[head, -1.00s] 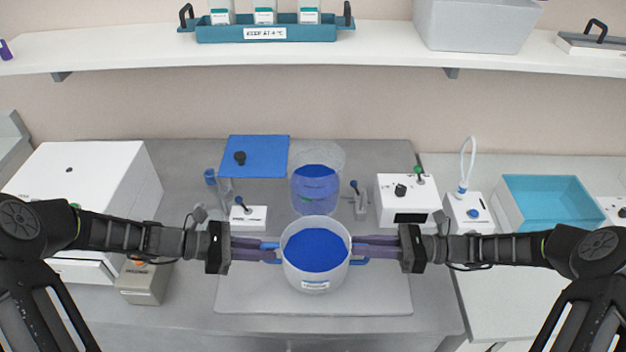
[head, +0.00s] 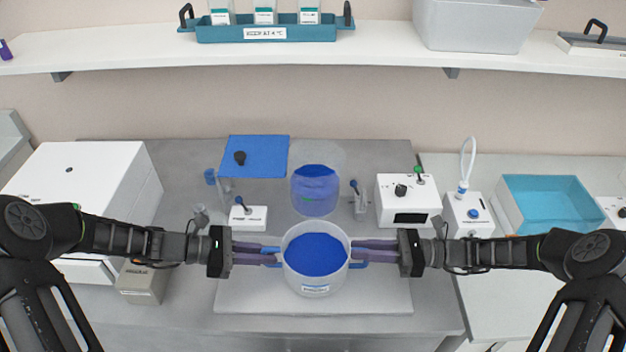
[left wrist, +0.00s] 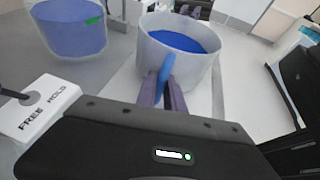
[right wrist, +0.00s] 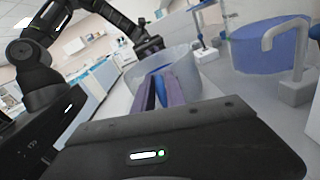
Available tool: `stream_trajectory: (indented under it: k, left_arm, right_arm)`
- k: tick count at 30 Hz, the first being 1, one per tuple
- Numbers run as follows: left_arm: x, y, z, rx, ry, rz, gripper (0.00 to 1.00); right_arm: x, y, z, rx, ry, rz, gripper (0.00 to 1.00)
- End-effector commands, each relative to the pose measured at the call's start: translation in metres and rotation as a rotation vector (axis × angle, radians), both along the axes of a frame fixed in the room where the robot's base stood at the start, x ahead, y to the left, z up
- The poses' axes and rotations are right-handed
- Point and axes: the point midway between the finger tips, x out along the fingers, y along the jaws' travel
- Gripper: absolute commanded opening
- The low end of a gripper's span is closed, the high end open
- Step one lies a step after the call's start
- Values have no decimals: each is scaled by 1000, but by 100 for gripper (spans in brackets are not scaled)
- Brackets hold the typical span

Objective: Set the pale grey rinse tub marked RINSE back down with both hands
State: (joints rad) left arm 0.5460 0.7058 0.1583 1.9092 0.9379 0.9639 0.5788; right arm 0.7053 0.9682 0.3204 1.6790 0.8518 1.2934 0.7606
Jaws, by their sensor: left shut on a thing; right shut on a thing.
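The pale grey tub (head: 338,279) holds blue liquid and has a blue handle on each side and a white front label too small to read. It is level, over the light grey mat (head: 240,298). I cannot tell whether its base touches the mat. My left gripper (head: 272,253) is shut on the left handle, and my right gripper (head: 360,251) is shut on the right handle. The left wrist view shows the tub (left wrist: 192,72) with its near blue handle (left wrist: 164,76) between the fingers. The right wrist view also shows the tub (right wrist: 146,66).
A clear vessel of blue liquid (head: 315,190) stands just behind the tub. A white lever box (head: 248,217) is behind left, a white instrument (head: 406,200) behind right. A beige box (head: 143,283) stands near my left arm. The mat's front part is clear.

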Motion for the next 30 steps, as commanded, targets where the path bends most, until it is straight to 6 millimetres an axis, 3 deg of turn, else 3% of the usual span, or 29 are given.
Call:
stream_trajectory:
  k: [10, 20, 30]
  left_arm:
    - [0, 0, 1, -1, -1, -1, 38]
    - [0, 4, 2, 0, -1, 1, 38]
    - [-9, 48, 20, 2, -1, 1, 38]
  right_arm:
    - [2, -1, 2, 1, -1, -5, 0]
    - [1, 0, 1, 1, 0, -3, 0]
    - [1, 0, 1, 2, 1, -2, 0]
